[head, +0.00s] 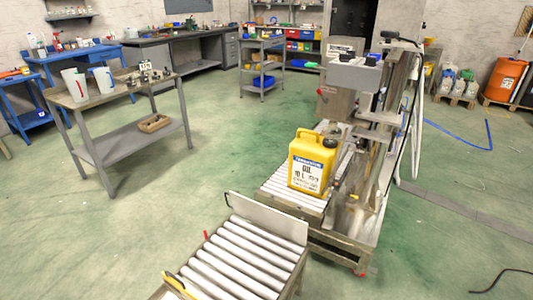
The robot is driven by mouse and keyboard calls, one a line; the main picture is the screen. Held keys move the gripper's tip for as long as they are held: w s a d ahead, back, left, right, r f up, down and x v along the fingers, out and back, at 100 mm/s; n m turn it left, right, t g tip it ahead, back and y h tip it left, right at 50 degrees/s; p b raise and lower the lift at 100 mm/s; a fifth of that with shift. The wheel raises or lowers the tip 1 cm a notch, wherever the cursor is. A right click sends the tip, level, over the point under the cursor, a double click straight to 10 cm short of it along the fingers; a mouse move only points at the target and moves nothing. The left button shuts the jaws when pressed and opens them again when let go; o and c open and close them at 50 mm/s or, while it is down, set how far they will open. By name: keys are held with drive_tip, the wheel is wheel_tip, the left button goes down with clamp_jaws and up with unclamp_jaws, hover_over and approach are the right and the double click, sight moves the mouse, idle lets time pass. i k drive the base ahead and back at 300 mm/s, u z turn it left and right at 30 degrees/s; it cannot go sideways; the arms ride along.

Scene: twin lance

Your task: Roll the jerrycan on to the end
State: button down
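A yellow jerrycan (312,160) with a white and blue label reading OIL stands upright on the rollers of a filling machine (375,130). A dark cap or fitting shows at its top right. The machine's short roller bed (283,188) shows in front and to the left of the can. A separate roller conveyor (240,258) lies nearer, at the bottom of the head view. A pale upright plate (266,217) stands along its far side. A gap of floor seems to part the two roller beds. My gripper is not in view.
A grey trolley table (115,92) with white jugs (75,83) stands at left. Blue and grey benches line the back. A yellow piece (179,286) lies along the near conveyor's left edge. An orange drum (502,80) and a blue hose are at right. Green floor is open at left.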

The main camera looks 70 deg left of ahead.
sight(311, 164)
drive_tip(key=u, duration=0.55)
drive_tip(key=i, duration=0.9)
drive_tip(key=u, duration=1.7)
